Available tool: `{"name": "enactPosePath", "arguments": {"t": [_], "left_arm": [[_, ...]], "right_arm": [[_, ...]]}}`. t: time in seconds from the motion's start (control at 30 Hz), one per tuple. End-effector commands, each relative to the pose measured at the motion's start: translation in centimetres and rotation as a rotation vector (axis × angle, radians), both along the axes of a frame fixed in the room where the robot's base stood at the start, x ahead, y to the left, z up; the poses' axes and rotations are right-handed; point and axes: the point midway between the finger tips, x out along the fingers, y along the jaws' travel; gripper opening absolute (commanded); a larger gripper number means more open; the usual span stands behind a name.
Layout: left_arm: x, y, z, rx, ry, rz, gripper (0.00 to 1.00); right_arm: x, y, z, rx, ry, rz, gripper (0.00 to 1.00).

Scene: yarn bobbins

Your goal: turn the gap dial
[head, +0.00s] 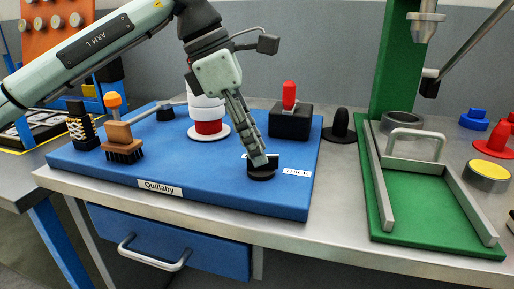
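The dial, a low round black knob (262,172), sits near the front right of the blue board (215,190). A white label (297,172) lies just right of it, its print too small to read surely. My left gripper (262,160) points down at the knob, its fingertips at the knob's top and seeming to touch it. The fingers overlap from this side, so their gap and any grip on the knob are hidden. My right gripper is not in view.
On the board stand a black box with a red knob (289,95), a white-and-red bobbin (208,115) and a wooden brush (122,140). A black peg (339,128) stands right of the board, before a green press (430,228). The board's front middle is clear.

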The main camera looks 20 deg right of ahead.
Motion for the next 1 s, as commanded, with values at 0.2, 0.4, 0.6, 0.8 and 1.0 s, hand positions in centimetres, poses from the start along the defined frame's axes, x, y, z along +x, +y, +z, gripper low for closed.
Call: {"name": "enactPosePath", "arguments": {"t": [0.2,0.4,0.6,0.8,1.0], "left_arm": [[0.5,1.7,4.4,-0.002,-0.003,0.002,0.31],[0.8,3.1,7.9,-0.002,-0.002,0.001,0.31],[1.0,3.8,9.6,0.0,-0.002,-0.001,0.31],[1.0,3.9,9.9,0.0,-0.001,-0.002,0.31],[1.0,3.9,9.8,0.0,-0.001,-0.002,0.31]], "right_arm": [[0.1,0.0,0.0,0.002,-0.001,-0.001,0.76],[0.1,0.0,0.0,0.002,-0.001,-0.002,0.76],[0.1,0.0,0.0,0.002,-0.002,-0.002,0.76],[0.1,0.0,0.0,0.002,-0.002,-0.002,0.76],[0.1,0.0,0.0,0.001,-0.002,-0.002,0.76]]}}
